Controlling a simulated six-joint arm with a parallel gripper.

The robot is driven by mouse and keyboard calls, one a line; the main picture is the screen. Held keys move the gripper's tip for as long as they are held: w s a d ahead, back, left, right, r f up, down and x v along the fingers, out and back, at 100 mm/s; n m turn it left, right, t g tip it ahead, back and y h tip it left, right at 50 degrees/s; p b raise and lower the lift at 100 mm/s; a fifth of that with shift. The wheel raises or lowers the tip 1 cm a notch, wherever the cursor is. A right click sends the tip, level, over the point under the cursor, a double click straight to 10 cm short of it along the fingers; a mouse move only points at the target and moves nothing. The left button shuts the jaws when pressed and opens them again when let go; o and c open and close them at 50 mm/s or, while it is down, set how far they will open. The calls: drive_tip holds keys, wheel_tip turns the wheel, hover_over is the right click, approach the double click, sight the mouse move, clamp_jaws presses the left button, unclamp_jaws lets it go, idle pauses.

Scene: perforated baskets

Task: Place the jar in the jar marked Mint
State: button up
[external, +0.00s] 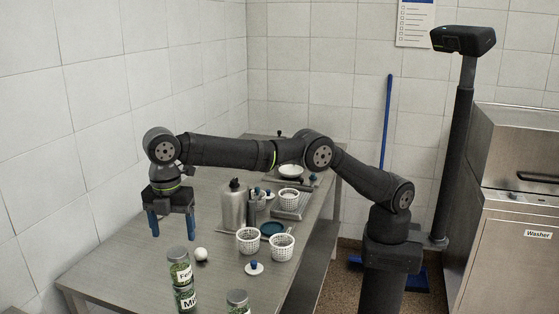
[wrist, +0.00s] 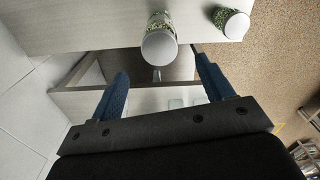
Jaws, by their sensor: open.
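A glass jar with green contents, a grey lid and a label starting "Fe" (external: 180,270) is near the table's front. Directly below it in the external view is a jar with a label starting "Mi" (external: 186,299); the two look stacked, the "Fe" one on top. A third green-filled jar (external: 238,302) is to the right, cut off by the frame edge. My gripper (external: 172,236) is open and empty, pointing down behind the jars and apart from them. In the wrist view, a lidded jar (wrist: 159,46) lies beyond my fingertips (wrist: 162,68); another jar (wrist: 232,22) is at upper right.
A white ball (external: 201,254) and a blue-knobbed white lid (external: 254,268) lie near the jars. White perforated baskets (external: 282,247), a metal bottle (external: 233,206) and a tray (external: 292,207) stand further back. The table (external: 120,262) is clear at left, beside the wall.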

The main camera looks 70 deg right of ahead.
sight(177, 253)
drive_tip(key=shift+r, duration=0.85)
wheel_tip(177, 253, down, 12)
drive_tip(key=shift+f, duration=0.2)
drive_tip(key=shift+r, duration=0.2)
idle(0.6)
